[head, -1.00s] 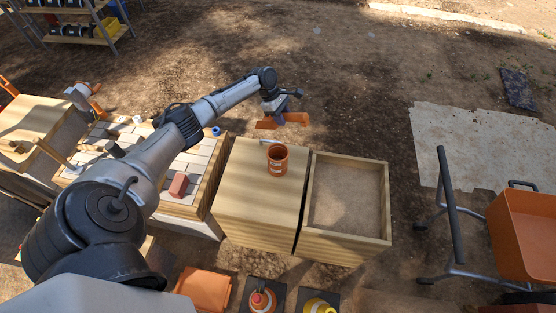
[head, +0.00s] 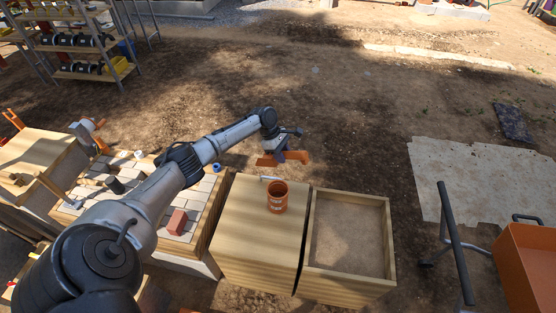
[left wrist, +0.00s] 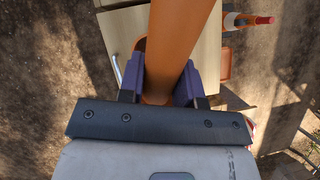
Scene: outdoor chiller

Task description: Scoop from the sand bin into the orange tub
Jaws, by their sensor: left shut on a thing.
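The orange tub (head: 277,200) stands upright on a wooden block-like table, with its open top facing me. The sand bin (head: 392,262) is the wooden-walled box just right of that table, with pale sand (head: 348,230) inside. My left gripper (head: 281,154) is shut on an orange scoop (head: 295,157) and holds it in the air, above and beyond the tub in the head view. In the left wrist view the dark fingers (left wrist: 158,85) clamp the orange scoop (left wrist: 182,40), which hides most of what lies behind it. I cannot tell whether the scoop holds sand. My right gripper is not in view.
A tiled bench with a red brick (head: 176,222) and a blue roll (head: 217,168) stands left of the tub's table (head: 240,235). An orange wheelbarrow (head: 530,265) stands at the right. Shelves (head: 85,45) are at the back left. Open dirt lies behind.

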